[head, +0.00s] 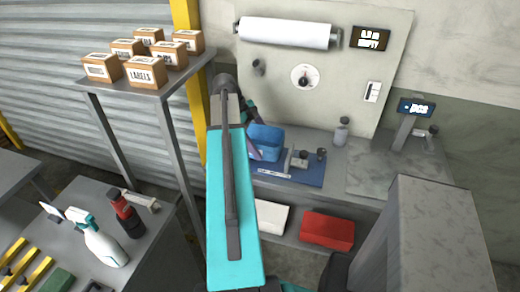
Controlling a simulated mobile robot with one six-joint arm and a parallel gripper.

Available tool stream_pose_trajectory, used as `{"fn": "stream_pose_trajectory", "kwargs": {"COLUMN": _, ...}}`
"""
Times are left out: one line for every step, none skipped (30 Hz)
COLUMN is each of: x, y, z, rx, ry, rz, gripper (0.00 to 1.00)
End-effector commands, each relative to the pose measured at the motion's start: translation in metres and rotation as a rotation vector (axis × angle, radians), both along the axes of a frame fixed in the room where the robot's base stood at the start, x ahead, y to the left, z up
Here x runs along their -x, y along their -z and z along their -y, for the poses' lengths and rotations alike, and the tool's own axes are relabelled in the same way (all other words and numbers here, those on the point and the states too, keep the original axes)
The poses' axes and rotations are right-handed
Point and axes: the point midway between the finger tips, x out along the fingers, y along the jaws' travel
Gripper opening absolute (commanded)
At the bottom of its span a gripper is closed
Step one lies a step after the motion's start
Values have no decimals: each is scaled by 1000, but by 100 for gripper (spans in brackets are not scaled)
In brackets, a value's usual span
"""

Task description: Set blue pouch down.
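A blue, rounded box-like object (266,140), the only thing here that could be the blue pouch, shows just right of my arm's far end. Its left side is hidden by the arm. It is over or at the back of a dark blue mat (305,174) on the grey bench; I cannot tell whether it touches it. My gripper (251,112) is at the far end of my teal arm, beside and behind the blue object. Its fingers are mostly hidden, so I cannot see whether they hold it. A thin purplish piece (254,149) shows beside the arm.
Small fittings (299,159) stand on the mat. A grey bottle (341,130) and a scale-like display stand (411,118) are to the right. A white box (270,217) and a red box (327,229) sit below. A shelf with labelled cartons (146,71) rises at left.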

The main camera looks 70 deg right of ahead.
Motion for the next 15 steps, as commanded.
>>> {"fn": "stream_pose_trajectory", "kwargs": {"x": 0, "y": 3, "z": -1, "rx": -1, "ry": 0, "rz": 0, "gripper": 61}}
{"fn": "stream_pose_trajectory", "kwargs": {"x": 0, "y": 5, "z": -1, "rx": -1, "ry": 0, "rz": 0, "gripper": 61}}
{"fn": "stream_pose_trajectory", "kwargs": {"x": 0, "y": 8, "z": -1, "rx": -2, "ry": -1, "rz": 0, "gripper": 61}}
{"fn": "stream_pose_trajectory", "kwargs": {"x": 0, "y": 11, "z": -1, "rx": -2, "ry": -1, "rz": 0, "gripper": 61}}
{"fn": "stream_pose_trajectory", "kwargs": {"x": 0, "y": 14, "z": -1, "rx": -2, "ry": -1, "rz": 0, "gripper": 61}}
{"fn": "stream_pose_trajectory", "kwargs": {"x": 0, "y": 17, "z": -1, "rx": -2, "ry": -1, "rz": 0, "gripper": 61}}
{"fn": "stream_pose_trajectory", "kwargs": {"x": 0, "y": 20, "z": -1, "rx": -2, "ry": -1, "rz": 0, "gripper": 61}}
{"fn": "stream_pose_trajectory", "kwargs": {"x": 0, "y": 22, "z": -1, "rx": -2, "ry": 0, "rz": -1, "gripper": 61}}
{"fn": "stream_pose_trajectory", "kwargs": {"x": 0, "y": 26, "z": -1, "rx": -1, "ry": 0, "rz": 0, "gripper": 61}}
{"fn": "stream_pose_trajectory", "kwargs": {"x": 0, "y": 28, "z": -1, "rx": -1, "ry": 0, "rz": 0, "gripper": 61}}
{"fn": "stream_pose_trajectory", "kwargs": {"x": 0, "y": 29, "z": -1, "rx": 0, "ry": -1, "rz": 0, "gripper": 61}}
{"fn": "stream_pose_trajectory", "kwargs": {"x": 0, "y": 31, "z": 0, "rx": 0, "ry": -1, "rz": 0, "gripper": 61}}
{"fn": "stream_pose_trajectory", "kwargs": {"x": 0, "y": 32, "z": 0, "rx": 0, "ry": -1, "rz": 0, "gripper": 61}}
{"fn": "stream_pose_trajectory", "kwargs": {"x": 0, "y": 33, "z": 0, "rx": 0, "ry": -1, "rz": 0, "gripper": 61}}
{"fn": "stream_pose_trajectory", "kwargs": {"x": -1, "y": 33, "z": -1, "rx": 0, "ry": -1, "rz": 0, "gripper": 61}}
